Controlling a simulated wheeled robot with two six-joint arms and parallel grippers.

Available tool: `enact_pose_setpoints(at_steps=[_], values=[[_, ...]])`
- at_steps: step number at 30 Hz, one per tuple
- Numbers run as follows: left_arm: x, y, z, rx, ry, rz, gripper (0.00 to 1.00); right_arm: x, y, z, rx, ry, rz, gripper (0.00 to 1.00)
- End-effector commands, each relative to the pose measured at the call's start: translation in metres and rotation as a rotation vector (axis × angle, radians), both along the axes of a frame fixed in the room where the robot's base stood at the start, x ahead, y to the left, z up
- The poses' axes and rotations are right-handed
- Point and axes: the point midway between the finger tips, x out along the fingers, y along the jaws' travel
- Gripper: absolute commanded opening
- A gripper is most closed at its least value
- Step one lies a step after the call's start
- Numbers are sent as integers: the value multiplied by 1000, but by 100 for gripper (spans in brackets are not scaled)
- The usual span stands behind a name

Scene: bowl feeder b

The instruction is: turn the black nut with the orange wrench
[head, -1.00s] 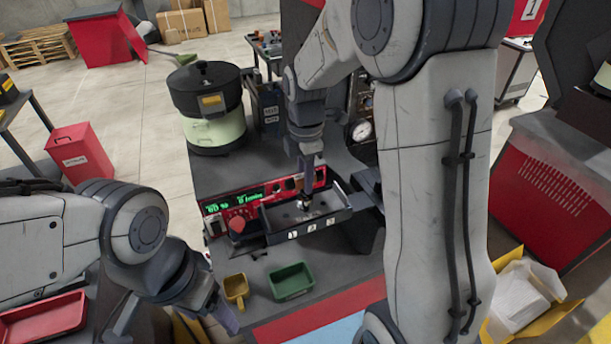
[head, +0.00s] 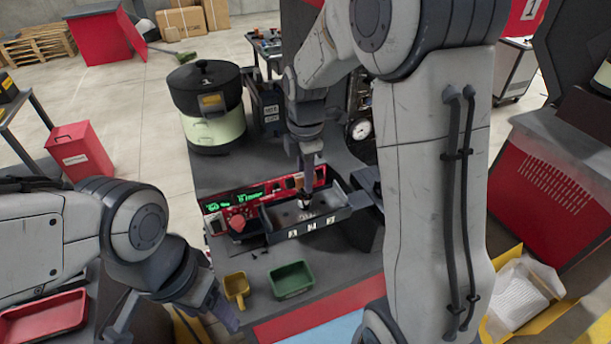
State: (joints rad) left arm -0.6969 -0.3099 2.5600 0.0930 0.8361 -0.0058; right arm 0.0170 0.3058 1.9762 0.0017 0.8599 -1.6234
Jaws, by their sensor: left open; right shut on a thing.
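My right gripper (head: 306,192) points down into the dark tray (head: 339,217) on the front of the feeder machine. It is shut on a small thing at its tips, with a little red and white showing. The thing is too small to name. I cannot make out an orange wrench or a black nut; my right arm covers much of the right side of the bench. My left gripper (head: 172,318) is open at the lower left, left of the yellow scoop-like container (head: 237,287) and apart from it.
A green bin (head: 291,280) stands in front of the tray. A red control panel (head: 221,216) with a green display and red knob is beside it. A black and pale green pot (head: 214,133) stands behind. Small dark pieces (head: 260,253) lie on the grey bench.

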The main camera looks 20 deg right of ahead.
Motion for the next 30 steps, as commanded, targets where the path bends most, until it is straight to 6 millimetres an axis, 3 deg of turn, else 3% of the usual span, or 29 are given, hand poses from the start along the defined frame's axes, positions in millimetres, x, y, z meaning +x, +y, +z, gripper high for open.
enact_pose_setpoints(at_steps=[30], values=[[0, 0, -5, 0, 0, 0, 71, 0, 0, -9, 0, -1, 0, 0]])
